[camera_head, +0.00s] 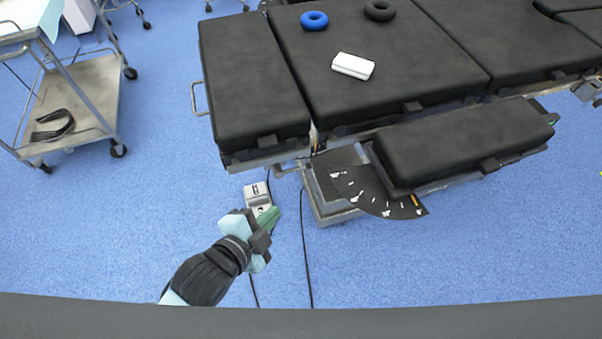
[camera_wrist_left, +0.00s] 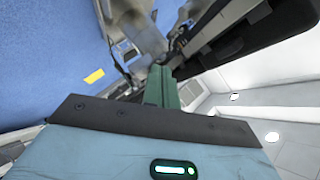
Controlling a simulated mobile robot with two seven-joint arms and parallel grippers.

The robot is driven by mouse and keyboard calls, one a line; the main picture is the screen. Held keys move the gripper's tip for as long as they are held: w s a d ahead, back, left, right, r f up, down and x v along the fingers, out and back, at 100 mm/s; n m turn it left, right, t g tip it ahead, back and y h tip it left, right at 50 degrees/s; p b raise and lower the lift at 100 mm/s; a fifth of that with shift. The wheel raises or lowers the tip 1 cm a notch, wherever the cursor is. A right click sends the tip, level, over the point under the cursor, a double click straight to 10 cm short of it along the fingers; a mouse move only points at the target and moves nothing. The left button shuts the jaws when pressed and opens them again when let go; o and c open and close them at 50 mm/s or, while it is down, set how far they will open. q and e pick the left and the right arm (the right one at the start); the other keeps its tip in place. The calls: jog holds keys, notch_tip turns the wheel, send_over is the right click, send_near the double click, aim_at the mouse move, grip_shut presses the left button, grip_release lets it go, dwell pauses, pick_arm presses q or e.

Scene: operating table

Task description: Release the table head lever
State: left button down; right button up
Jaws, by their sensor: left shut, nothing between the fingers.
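The black operating table has a narrow end section (camera_head: 245,85) at its left in the head view. A thin metal loop (camera_head: 194,98) stands out from that section's left edge. Metal fittings (camera_head: 258,158) show under its near edge; I cannot single out the head lever among them. My left gripper (camera_head: 269,218) is shut and empty, in front of and below the end section, apart from it. In the left wrist view, its green fingers (camera_wrist_left: 161,86) are together, pointing toward the table's dark underside and metal parts (camera_wrist_left: 180,42). My right gripper is not in view.
A grey foot pedal (camera_head: 257,193) lies on the blue floor just beyond my left gripper, with cables beside it. A padded side board (camera_head: 460,145) and dark dial plate (camera_head: 365,190) jut out at right. A wheeled cart (camera_head: 75,100) stands left. Floor between is clear.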

pick_arm(q)
jog(key=shift+w+d+r+m+h+b, duration=0.15)
jog(key=shift+w+d+r+m+b, duration=0.15)
jog(key=shift+w+d+m, duration=0.25)
jog(key=shift+w+d+r+m+h+b, duration=0.15)
jog(key=shift+w+d+r+m+b, duration=0.25)
jog(key=shift+w, duration=0.3)
jog(key=shift+a+f, duration=0.15)
jog(key=b, duration=0.2)
send_near(305, 168)
jog(key=x, duration=0.2)
jog(key=d+x, duration=0.1)
jog(key=x, duration=0.2)
jog(key=shift+s+r, duration=0.15)
jog(key=shift+r, duration=0.05)
jog(key=shift+w+a+f, duration=0.15)
jog(key=shift+w+f, duration=0.25)
jog(key=shift+w, duration=0.25)
